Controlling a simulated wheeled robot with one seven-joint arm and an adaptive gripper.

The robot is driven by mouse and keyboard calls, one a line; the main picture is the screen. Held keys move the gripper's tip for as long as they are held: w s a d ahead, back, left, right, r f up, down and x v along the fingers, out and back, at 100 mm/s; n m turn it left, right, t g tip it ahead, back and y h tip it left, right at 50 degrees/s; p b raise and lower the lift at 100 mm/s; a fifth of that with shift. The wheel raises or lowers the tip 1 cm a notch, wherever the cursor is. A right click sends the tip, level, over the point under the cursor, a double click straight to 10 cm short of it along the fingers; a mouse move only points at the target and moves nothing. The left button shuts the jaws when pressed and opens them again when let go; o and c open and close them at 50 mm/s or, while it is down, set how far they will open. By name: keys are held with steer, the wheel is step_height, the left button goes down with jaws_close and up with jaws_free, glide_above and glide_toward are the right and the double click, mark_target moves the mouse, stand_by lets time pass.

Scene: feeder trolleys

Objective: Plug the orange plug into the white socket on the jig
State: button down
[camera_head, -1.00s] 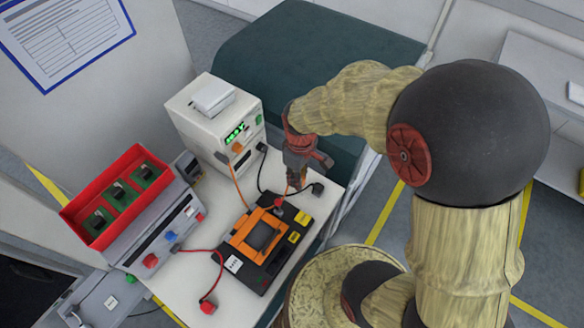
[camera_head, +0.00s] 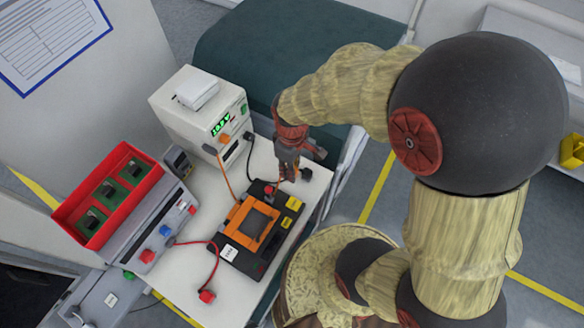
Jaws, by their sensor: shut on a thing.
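The jig (camera_head: 225,235) is a black base with an orange frame (camera_head: 237,219) on the white trolley top. My gripper (camera_head: 287,176) points down over the jig's far right corner, close to a small red knob (camera_head: 270,190). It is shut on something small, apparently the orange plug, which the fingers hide. An orange cable (camera_head: 227,173) runs from the white power unit (camera_head: 190,112) down to the jig's back edge, where I lose sight of it. I cannot make out the white socket for certain. I cannot tell whether the held thing touches the jig.
A black plug (camera_head: 306,174) lies right beside my gripper. A red plug (camera_head: 207,296) on a red cable lies at the trolley's front. A red bin (camera_head: 150,183) with green boards stands at left. A dark green cover (camera_head: 235,45) is behind.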

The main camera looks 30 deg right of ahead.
steer(key=shift+a, duration=0.1)
steer(key=s+a, duration=0.3)
steer(key=a, duration=0.5)
steer(key=s+a+p, duration=0.1)
steer(key=s+a, duration=0.3)
steer(key=a, duration=0.5)
steer(key=s+a+p, duration=0.1)
steer(key=s+a, duration=0.2)
steer(key=a, duration=0.6)
steer(key=shift+s+a, duration=0.15)
steer(key=shift+s, duration=0.1)
stand_by(0.5)
stand_by(0.5)
steer(key=shift+f+b, duration=0.7)
steer(key=shift+f, duration=0.8)
steer(key=shift+f+b, duration=2.05)
steer(key=shift+f, duration=1)
